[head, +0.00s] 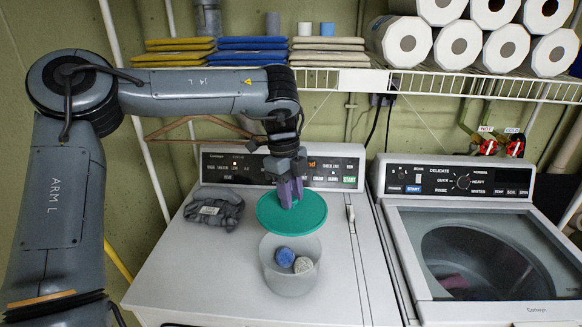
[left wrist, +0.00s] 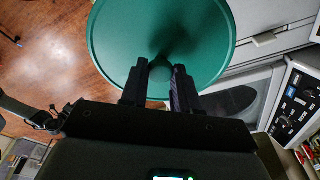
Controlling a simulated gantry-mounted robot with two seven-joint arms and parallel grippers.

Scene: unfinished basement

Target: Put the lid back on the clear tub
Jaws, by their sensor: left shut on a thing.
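The green round lid (head: 291,213) is held by my left gripper (head: 290,192), which is shut on its middle from above. In the left wrist view the lid (left wrist: 160,30) fills the top middle, and the gripper's fingers (left wrist: 160,80) close on a small knob at its centre. A blue ball-like item and a pale one lie in the tub. The lid hides part of the tub's back rim; the height gap is hard to tell. My right gripper is not in view.
A grey crumpled cloth (head: 214,209) lies on the white machine top (head: 190,278) left of the lid. The control panel (head: 225,166) rises behind. A second machine with a glass lid (head: 485,255) stands to the right. A wire shelf (head: 440,84) with folded cloths and rolls hangs above.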

